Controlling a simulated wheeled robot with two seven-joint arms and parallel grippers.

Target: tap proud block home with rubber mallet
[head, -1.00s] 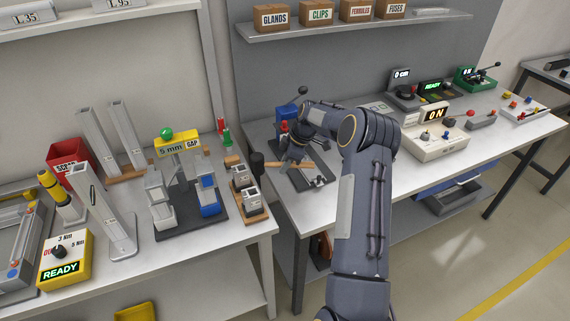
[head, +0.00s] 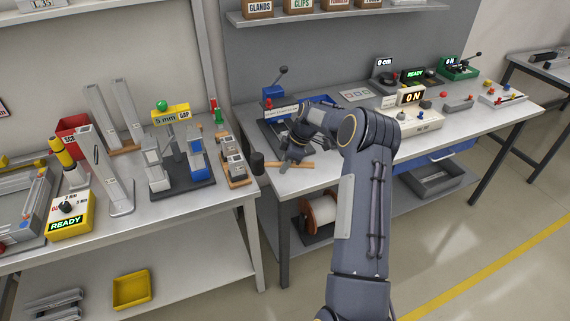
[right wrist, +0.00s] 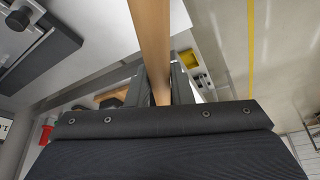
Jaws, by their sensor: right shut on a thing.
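My right gripper (head: 294,160) is shut on the wooden handle (head: 300,165) of the mallet. The black mallet head (head: 258,163) points left, near the gap between the two benches. The right wrist view shows the handle (right wrist: 152,45) between the fingers; the head is out of that view. On the left bench, a fixture with a yellow "5 mm GAP" sign (head: 171,116) holds a grey block (head: 155,165) and a blue block (head: 197,160) on a dark base. I cannot tell which block stands proud. My left gripper is out of view.
A wooden rack with metal pieces (head: 235,165) stands at the left bench's right edge. A yellow "READY" box (head: 70,218) and slanted metal channels (head: 115,180) stand further left. A dark fixture with a blue part (head: 273,92) is behind my right gripper.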

